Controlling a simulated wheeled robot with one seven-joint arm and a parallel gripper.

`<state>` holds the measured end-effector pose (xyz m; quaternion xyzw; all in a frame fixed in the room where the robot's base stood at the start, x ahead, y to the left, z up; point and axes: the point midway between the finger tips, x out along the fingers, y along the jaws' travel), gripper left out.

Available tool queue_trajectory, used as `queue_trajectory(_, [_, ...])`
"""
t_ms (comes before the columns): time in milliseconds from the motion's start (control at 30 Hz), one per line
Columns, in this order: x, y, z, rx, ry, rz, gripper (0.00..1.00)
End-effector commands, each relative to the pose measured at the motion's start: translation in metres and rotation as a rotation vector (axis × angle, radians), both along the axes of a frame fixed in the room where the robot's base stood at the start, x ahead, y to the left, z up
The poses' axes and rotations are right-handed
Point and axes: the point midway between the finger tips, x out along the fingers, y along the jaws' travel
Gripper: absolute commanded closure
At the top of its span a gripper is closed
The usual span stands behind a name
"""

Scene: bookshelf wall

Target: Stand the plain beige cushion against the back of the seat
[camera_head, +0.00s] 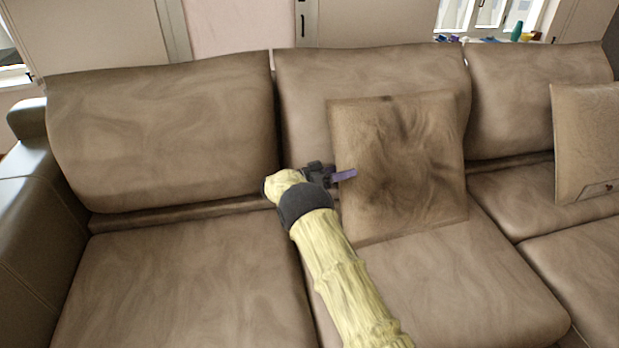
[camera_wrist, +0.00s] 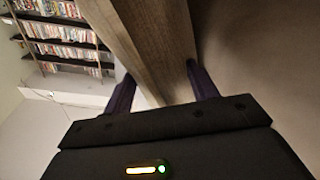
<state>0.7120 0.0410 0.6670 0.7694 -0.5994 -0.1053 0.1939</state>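The plain beige cushion (camera_head: 405,165) is upright on the middle seat (camera_head: 450,285), in front of the middle backrest (camera_head: 300,110). It is slightly tilted, with its lower edge at the seat. Whether its back touches the backrest is hidden. My gripper (camera_head: 343,175) is at its left edge, with one purple finger across its front face. In the wrist view the cushion's edge (camera_wrist: 150,45) lies between the two fingers of my gripper (camera_wrist: 160,75), which appear to touch it on both sides. My gripper looks shut on it.
A second beige cushion (camera_head: 585,140) with a small dark mark leans at the right of the sofa. The left seat (camera_head: 190,285) is clear, beside the left armrest (camera_head: 35,220). A bookshelf (camera_wrist: 65,45) shows far off in the wrist view.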

Motion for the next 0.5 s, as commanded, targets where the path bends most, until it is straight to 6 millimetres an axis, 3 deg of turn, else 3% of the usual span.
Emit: queue_trajectory(500, [-0.026,0.098,-0.006,0.0,-0.002,0.003,0.42])
